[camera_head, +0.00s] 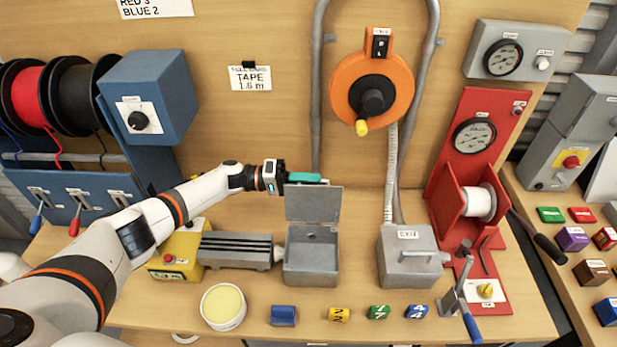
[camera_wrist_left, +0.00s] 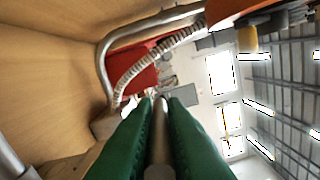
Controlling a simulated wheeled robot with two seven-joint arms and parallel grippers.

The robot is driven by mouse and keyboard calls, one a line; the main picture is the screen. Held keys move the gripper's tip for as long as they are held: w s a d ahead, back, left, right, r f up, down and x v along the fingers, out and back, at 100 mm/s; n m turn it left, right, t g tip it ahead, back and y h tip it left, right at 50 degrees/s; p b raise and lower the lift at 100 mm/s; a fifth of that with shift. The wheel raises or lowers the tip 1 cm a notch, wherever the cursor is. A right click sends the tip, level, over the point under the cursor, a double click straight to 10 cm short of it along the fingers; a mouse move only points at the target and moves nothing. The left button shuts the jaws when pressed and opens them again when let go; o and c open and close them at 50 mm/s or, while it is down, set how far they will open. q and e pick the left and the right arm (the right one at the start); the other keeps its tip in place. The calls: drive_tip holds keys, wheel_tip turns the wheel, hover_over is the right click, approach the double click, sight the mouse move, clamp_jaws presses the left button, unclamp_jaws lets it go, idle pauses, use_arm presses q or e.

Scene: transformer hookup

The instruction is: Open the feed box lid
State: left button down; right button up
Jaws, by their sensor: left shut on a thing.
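The grey metal feed box (camera_head: 310,262) stands on the bench, and its lid (camera_head: 314,204) is raised upright at the back, so the hollow inside shows. My left gripper (camera_head: 318,178), with green fingers, is at the lid's top edge. In the left wrist view the green fingers (camera_wrist_left: 161,105) are shut on a grey bar, the lid's handle (camera_wrist_left: 160,150). My right gripper is not in view.
A grey box marked EXIT (camera_head: 408,262) stands to the right with its lid down. A ribbed grey block (camera_head: 236,250) is left of the feed box. A round tin (camera_head: 223,306) and several coloured blocks line the front edge. An orange reel (camera_head: 350,85) hangs above.

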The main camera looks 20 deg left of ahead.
use_arm(q)
drive_tip(key=shift+f, duration=0.4)
drive_tip(key=c, duration=1.7)
unclamp_jaws()
drive_tip(key=shift+o, duration=1.1)
drive_tip(key=shift+w+r, duration=0.1)
drive_tip(key=b+v, duration=0.4)
drive_tip(key=v, duration=0.8)
